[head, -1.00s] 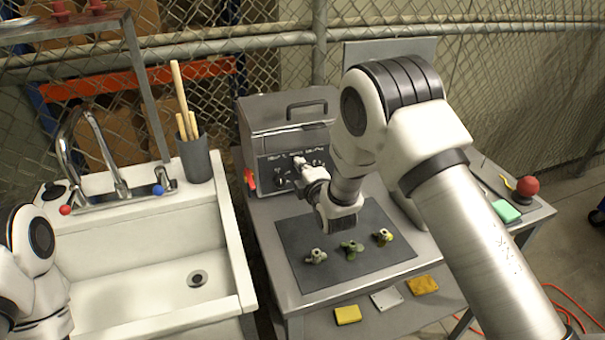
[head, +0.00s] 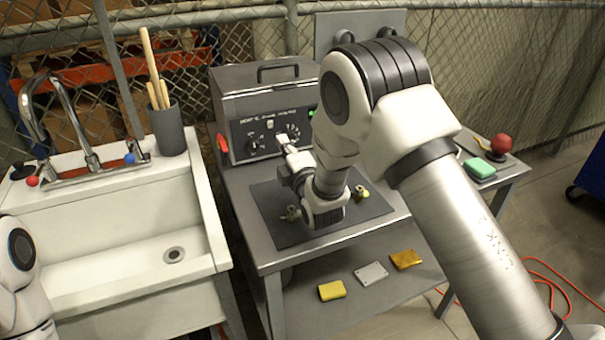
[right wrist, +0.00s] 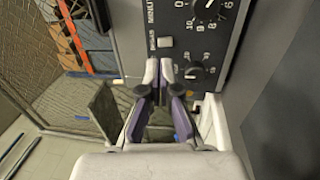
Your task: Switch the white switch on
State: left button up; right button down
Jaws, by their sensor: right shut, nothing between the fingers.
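The grey tank (head: 262,92) stands at the back of the metal table, its dark front panel (head: 243,128) facing me. A small pale switch (head: 270,125) sits on that panel above and between two round knobs; it also shows in the right wrist view (right wrist: 165,42). I cannot tell its position. A green light (head: 311,113) glows at the panel's right. My right gripper (head: 284,140) is shut and empty in front of the panel, below the switch and apart from it. Its fingers also show in the right wrist view (right wrist: 160,66). My left gripper is out of view.
A dark mat (head: 270,222) with small metal fittings lies in front of the tank, partly under my right arm. A white sink (head: 130,235) is at left, with a grey cup (head: 168,130) behind. A red handle (head: 222,143) juts from the tank's left side.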

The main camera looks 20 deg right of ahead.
jog(key=s+f, duration=0.1)
jog(key=s+f+b, duration=0.1)
jog(key=s, duration=0.1)
jog(key=shift+s+d+f, duration=0.1)
jog(key=shift+s, duration=0.15)
jog(key=s, duration=0.3)
jog(key=shift+s+r, duration=0.35)
jog(key=shift+s, duration=0.05)
jog(key=shift+w+f, duration=0.2)
jog(key=shift+w, duration=0.1)
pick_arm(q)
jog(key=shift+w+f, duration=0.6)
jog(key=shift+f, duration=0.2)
pick_arm(e)
jog(key=shift+s, duration=0.1)
jog(key=shift+r, duration=0.1)
